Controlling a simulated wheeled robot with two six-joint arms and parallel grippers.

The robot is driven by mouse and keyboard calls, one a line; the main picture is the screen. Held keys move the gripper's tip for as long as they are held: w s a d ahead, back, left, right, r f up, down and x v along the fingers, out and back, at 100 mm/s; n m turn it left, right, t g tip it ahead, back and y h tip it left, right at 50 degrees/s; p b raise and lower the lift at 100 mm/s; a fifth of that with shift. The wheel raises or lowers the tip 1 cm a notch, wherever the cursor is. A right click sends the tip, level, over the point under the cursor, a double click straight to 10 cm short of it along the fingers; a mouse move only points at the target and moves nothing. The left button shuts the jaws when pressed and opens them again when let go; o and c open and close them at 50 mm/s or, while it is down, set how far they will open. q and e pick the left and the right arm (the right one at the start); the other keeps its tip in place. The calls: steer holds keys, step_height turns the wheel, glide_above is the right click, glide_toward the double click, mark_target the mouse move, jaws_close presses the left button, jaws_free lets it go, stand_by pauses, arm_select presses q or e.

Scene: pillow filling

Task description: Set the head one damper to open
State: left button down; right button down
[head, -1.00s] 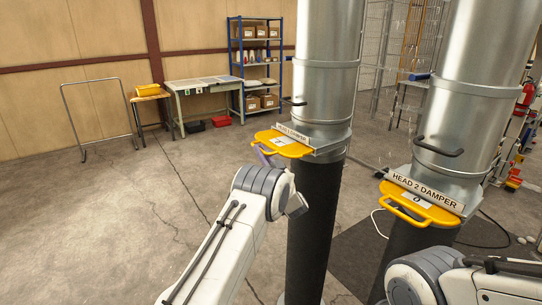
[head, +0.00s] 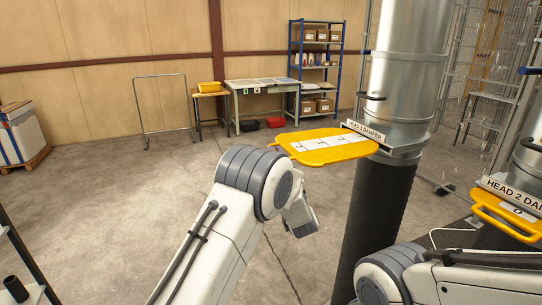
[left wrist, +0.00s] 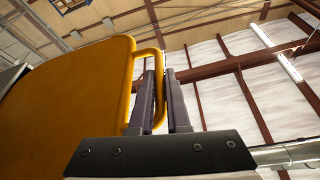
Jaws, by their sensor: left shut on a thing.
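The yellow head 1 damper plate (head: 325,148) sticks far out to the left of its slot in the head 1 duct, showing a white marked scale on top. The sign HEAD 1 DAMPER (head: 366,131) sits at the slot. In the left wrist view, my left gripper (left wrist: 163,100) has its two purple fingers on either side of the yellow handle loop (left wrist: 149,53) at the plate's edge and is shut on it. In the head view my left arm hides most of that gripper. My right arm shows at bottom right, but its gripper is not visible.
The head 2 damper (head: 505,213) sits at the right edge, mostly pushed into its duct. A workbench (head: 262,100), a blue shelf (head: 316,70) and a metal frame (head: 163,105) stand at the back wall. Open concrete floor lies to the left.

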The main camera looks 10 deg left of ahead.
arm_select(q)
steer(key=shift+s+f, duration=0.1)
steer(key=shift+s, duration=0.05)
steer(key=c, duration=0.9)
jaws_free()
steer(key=shift+s+a, duration=0.15)
steer(key=shift+s+d+f, duration=0.2)
steer(key=shift+s+d, duration=0.05)
steer(key=shift+d, duration=0.05)
steer(key=b+v, duration=0.4)
steer(key=v, duration=0.5)
steer(key=shift+s+d, duration=0.1)
steer(key=shift+s, duration=0.15)
steer(key=shift+w, duration=0.1)
